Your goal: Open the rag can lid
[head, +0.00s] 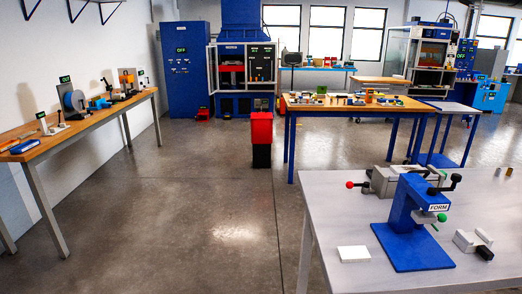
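A red can (261,130), which I take to be the rag can, stands some way off on the floor near the middle of the head view, just left of the wooden table. A black box-like part (262,156) shows directly below the red; I cannot tell whether it is part of the same can. The lid is too small to make out clearly. Neither of my grippers is in view.
A grey table (350,206) with a blue press (410,222) fills the near right. A wooden bench (85,125) runs along the left wall. A wooden-topped blue table (355,110) stands beyond. The concrete floor (180,200) between them is clear.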

